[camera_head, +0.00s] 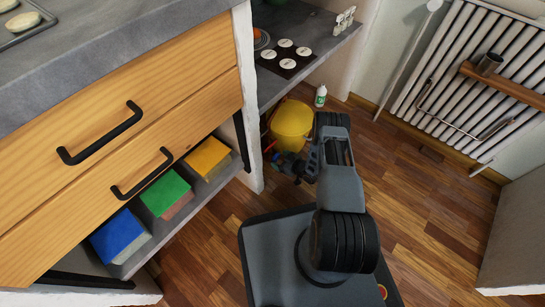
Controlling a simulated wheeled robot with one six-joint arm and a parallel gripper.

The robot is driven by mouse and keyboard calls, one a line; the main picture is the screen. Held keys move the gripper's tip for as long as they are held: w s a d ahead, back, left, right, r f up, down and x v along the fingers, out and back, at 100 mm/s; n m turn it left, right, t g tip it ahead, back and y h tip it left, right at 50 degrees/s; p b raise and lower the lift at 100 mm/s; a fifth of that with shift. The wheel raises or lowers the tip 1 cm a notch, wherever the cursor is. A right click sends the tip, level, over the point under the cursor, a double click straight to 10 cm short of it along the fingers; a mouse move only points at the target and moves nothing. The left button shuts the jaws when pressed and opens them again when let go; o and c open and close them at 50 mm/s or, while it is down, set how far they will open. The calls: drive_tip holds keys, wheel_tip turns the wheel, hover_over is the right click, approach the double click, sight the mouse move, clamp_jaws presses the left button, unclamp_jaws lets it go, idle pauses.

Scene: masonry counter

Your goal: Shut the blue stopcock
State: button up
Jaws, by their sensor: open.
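A small blue part (277,156), which looks like the handle of the blue stopcock, shows at the tip of my gripper, under the counter beside the white wall post. My gripper (281,162) points left toward it with its jaws open. The jaws are small and dark here, and I cannot tell whether they touch the blue handle or stand around it. A small red part (270,147), perhaps a second handle, shows just above the blue one. The pipework behind is mostly hidden by the gripper and in shadow.
A yellow bucket (292,122) stands just behind my gripper, with a small white bottle (321,95) beyond it. The white wall post (245,95) is close on the left. A radiator (470,80) is at right. Wooden floor (415,205) is clear on the right.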

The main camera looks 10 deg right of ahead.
drive_tip(key=shift+x, duration=1.35)
drive_tip(key=shift+a, duration=0.1)
drive_tip(key=shift+c, duration=0.2)
drive_tip(key=c, duration=0.9)
drive_tip(key=shift+o, duration=0.2)
